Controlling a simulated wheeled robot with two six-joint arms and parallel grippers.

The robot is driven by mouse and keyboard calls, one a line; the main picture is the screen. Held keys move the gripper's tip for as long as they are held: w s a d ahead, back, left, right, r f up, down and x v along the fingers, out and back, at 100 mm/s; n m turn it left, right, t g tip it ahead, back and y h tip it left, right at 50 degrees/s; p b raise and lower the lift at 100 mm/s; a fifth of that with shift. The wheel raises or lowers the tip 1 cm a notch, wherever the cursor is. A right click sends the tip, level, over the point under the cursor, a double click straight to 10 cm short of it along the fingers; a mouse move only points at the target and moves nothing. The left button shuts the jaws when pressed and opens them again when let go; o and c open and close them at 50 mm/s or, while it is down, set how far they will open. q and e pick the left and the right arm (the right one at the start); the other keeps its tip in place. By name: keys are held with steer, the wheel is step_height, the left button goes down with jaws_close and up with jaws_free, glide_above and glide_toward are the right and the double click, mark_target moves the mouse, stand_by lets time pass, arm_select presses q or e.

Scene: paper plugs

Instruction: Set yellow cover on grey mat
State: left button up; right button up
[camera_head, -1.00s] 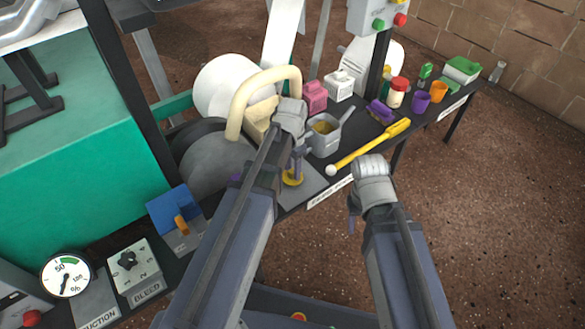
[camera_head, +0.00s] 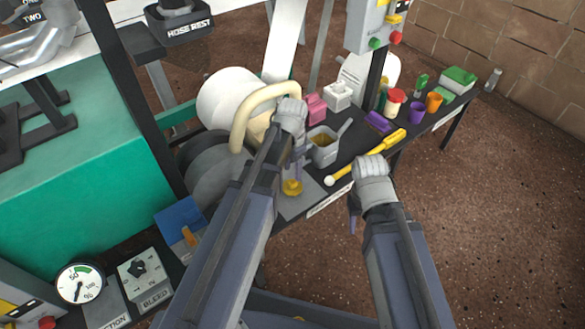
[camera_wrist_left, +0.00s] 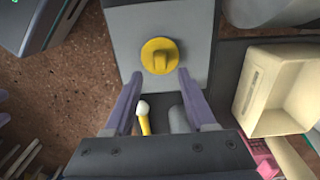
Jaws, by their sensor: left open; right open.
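The yellow cover (camera_head: 292,187) is a round disc with a raised grip bar. It lies on the grey mat (camera_head: 298,208) at the near edge of the black table. In the left wrist view the cover (camera_wrist_left: 160,58) rests flat near the middle of the visible part of the grey mat (camera_wrist_left: 122,25). My left gripper (camera_wrist_left: 158,84) is open, with its purple fingers apart and the cover just beyond their tips. Nothing is between the fingertips. My right gripper (camera_head: 353,218) hangs open and empty in front of the table, to the right; its fingers are partly hidden.
A grey pot (camera_head: 322,148) stands behind the mat. A yellow-handled stick with a white ball end (camera_head: 366,158) lies to its right. A cream arched handle (camera_head: 262,98) rises behind my left gripper. Cups and jars stand at the far right.

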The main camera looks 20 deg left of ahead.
mark_target(292, 181)
arm_select(q)
step_height(292, 181, up, 7)
steer(key=p, duration=0.6)
steer(key=s+d+n+y, duration=0.1)
steer(key=s+d+n, duration=0.2)
steer(key=s+d, duration=0.7)
steer(key=s, duration=0.4)
steer(key=shift+s+d+n, duration=0.15)
steer(key=shift+d+n, duration=0.05)
steer(key=shift+n, duration=0.2)
